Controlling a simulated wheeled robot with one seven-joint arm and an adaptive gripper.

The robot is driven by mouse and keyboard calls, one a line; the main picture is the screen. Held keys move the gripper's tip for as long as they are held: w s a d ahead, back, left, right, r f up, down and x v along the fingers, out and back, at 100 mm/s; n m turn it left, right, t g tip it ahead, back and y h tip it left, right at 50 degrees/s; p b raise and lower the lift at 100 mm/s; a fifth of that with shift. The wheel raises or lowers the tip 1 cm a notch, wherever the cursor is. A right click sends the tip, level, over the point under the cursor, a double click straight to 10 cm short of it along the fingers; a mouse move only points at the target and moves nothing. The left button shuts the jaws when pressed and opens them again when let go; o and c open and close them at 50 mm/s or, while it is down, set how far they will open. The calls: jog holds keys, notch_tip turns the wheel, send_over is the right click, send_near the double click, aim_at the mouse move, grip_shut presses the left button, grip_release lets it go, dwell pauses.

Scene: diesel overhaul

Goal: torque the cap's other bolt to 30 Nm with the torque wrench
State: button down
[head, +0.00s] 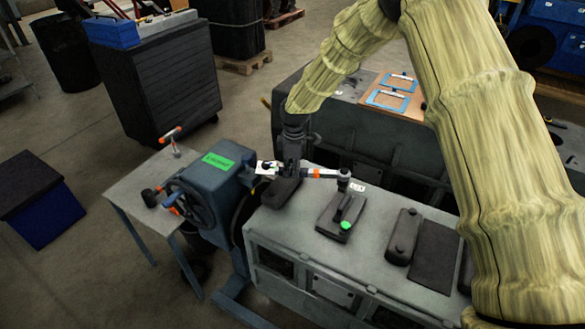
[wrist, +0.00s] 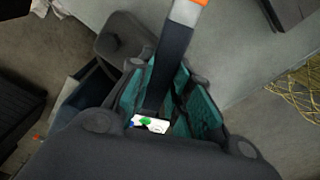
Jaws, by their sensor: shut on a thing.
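My gripper (head: 290,170) is shut on the torque wrench (head: 322,173), which lies roughly level above the grey bench. The wrench has an orange band; its head is at the right end, above the far part of a dark cap (head: 330,222). A dark upright piece shows below the head; I cannot tell whether it sits on a bolt. A bright green spot (head: 345,226) marks the cap's near end. In the wrist view, the wrench's dark shaft (wrist: 172,60) runs between my teal finger pads, with its orange and white part at the top. The wrench head is outside that view.
Another dark block (head: 402,237) and a dark mat (head: 436,258) lie to the right on the grey engine block top (head: 375,262). A blue-grey machine with a handwheel (head: 200,200) stands at left. A wooden board with blue frames (head: 394,95) lies behind.

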jog(key=shift+s+a+r, duration=0.1)
jog(key=shift+s+a, duration=0.05)
jog(key=shift+a, duration=0.1)
jog(key=shift+r, duration=0.1)
jog(key=shift+d+r+p, duration=0.15)
jog(key=shift+r+p, duration=0.75)
jog(key=shift+r, duration=0.65)
jog(key=shift+r+p, duration=1.7)
jog(key=shift+r, duration=1.3)
jog(key=shift+s, duration=0.1)
